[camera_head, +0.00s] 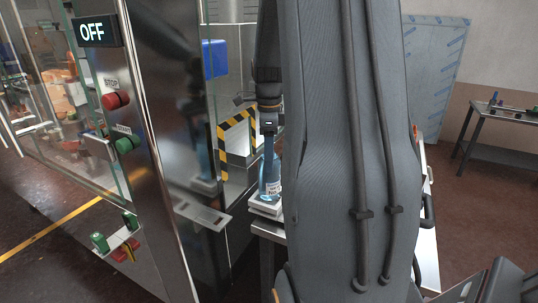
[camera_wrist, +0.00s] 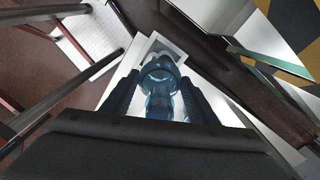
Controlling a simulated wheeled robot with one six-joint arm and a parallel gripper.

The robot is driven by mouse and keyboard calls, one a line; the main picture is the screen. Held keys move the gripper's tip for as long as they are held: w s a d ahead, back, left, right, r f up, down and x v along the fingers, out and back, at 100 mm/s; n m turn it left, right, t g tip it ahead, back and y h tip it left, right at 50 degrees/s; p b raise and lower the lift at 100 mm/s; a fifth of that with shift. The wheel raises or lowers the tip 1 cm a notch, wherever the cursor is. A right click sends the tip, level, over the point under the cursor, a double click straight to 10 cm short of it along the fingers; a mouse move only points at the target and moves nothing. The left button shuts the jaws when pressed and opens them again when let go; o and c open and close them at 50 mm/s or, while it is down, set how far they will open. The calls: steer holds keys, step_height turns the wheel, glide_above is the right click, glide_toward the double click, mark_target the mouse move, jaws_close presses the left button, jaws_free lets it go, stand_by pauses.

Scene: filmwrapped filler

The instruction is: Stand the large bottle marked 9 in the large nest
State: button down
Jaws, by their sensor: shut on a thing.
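A blue-tinted clear bottle (camera_head: 270,176) with a label stands upright on a small white block (camera_head: 265,207) at the table's edge, left of my arm in the head view. The marking on its label is too small to read. In the wrist view the bottle (camera_wrist: 160,84) is seen from above, between the two dark fingers of my gripper (camera_wrist: 158,92). My gripper is shut on the bottle. In the head view my gripper (camera_head: 269,122) is at the bottle's top, and my arm hides much of the table. I cannot tell whether the white block is the large nest.
A machine cabinet with an OFF display (camera_head: 97,31), a red stop button (camera_head: 115,101) and a green start button (camera_head: 125,144) stands close on the left. A yellow-black striped frame (camera_head: 222,137) is just behind the bottle. Another table (camera_head: 500,118) stands far right.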

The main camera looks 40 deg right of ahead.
steer(key=shift+f+b, duration=0.4)
steer(key=shift+f, duration=0.55)
steer(key=c, duration=0.6)
jaws_free()
steer(key=shift+c, duration=0.2)
step_height(320, 180, up, 8)
steer(key=shift+f+b, duration=0.1)
steer(key=shift+b, duration=0.9)
